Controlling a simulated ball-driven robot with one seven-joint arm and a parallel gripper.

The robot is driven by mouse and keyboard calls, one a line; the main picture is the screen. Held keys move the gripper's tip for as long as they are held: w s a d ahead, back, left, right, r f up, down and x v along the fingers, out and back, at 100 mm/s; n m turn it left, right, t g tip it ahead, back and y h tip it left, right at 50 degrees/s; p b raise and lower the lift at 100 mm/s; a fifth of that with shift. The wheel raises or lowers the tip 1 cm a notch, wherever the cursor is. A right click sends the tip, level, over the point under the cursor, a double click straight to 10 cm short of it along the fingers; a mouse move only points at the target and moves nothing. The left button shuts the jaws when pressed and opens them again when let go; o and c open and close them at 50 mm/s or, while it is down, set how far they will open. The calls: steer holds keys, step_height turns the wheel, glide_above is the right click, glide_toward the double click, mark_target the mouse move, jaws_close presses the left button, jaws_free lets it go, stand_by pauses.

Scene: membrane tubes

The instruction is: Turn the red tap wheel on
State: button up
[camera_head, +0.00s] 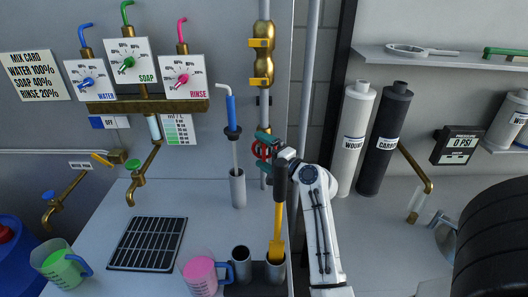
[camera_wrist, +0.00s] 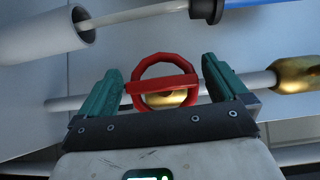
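The red tap wheel (camera_head: 261,149) sits on a brass fitting on the thin upright pipe at the wall, in the middle of the head view. In the wrist view the wheel (camera_wrist: 164,84) is a red ring with one flat crossbar, and brass shows behind it. My gripper (camera_head: 266,150) is at the wheel. Its teal fingers stand wide apart in the wrist view (camera_wrist: 163,80), one on each side of the wheel. The gripper is open. I cannot tell whether the fingers touch the rim.
A blue-handled tool (camera_head: 232,112) stands in a grey holder (camera_head: 238,189) left of my gripper. A pink jug (camera_head: 200,273) is lower left. White and dark filter cylinders (camera_head: 384,140) stand to the right.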

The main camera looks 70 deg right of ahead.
steer(key=b+v, duration=0.3)
steer(key=v, duration=0.8)
stand_by(0.6)
